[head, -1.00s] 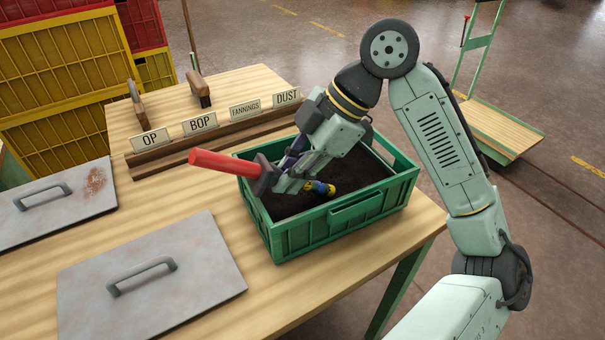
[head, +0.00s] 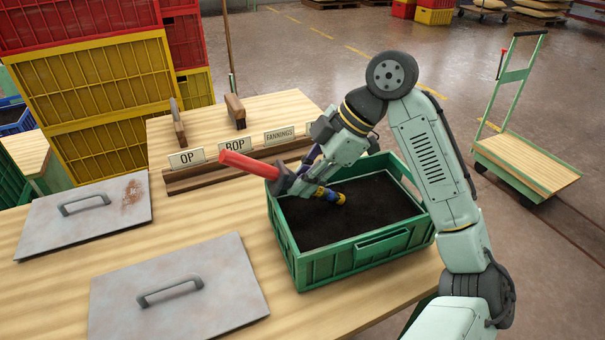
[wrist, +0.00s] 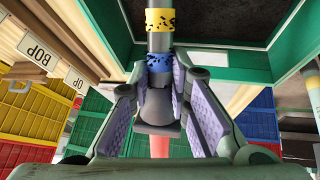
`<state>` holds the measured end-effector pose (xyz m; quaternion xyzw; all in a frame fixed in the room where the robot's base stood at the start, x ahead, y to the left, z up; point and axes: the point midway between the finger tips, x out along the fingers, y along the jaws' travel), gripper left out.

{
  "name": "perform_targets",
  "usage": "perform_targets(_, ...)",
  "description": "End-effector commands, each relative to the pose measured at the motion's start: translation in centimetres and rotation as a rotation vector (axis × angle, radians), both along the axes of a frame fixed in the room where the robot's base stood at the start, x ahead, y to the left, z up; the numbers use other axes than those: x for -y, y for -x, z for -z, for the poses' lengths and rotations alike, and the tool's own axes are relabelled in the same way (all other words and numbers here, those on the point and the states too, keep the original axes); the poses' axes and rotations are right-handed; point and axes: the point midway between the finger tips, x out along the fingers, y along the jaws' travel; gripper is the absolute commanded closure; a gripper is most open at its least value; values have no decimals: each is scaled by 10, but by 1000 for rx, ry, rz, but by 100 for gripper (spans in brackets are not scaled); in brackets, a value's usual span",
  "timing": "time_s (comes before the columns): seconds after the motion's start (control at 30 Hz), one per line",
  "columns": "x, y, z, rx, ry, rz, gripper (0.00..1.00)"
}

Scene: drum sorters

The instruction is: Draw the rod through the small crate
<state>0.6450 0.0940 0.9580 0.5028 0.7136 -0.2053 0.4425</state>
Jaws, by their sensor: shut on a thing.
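The small green crate (head: 345,265) stands at the table's right end, holding dark loose material (head: 370,210). My gripper (head: 300,183) is shut on the rod, over the crate's left part. The rod's red grip (head: 248,164) points left past the crate's left edge. Its blue-and-yellow banded part (head: 333,196) slants down to the right, low over the dark material. In the wrist view the rod's blue band (wrist: 160,66) lies just beyond the fingers, with a yellow band farther out. I cannot tell whether its far end touches the material.
Two grey metal lids with handles (head: 215,290) (head: 115,222) lie left of the crate. Behind stands a wooden rack with label cards, including OP (head: 187,157) and BOP. Yellow and red crates (head: 95,85) are stacked at back left. A green trolley (head: 530,165) stands right.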

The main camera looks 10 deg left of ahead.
Motion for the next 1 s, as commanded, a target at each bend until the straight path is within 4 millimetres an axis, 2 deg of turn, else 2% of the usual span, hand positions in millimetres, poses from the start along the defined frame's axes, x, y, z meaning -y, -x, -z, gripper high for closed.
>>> perform_targets(0.8, 51, 81, -1, 2, 0, 3, 100)
perform_targets(1.0, 72, 66, 0, 0, 1, 6, 100)
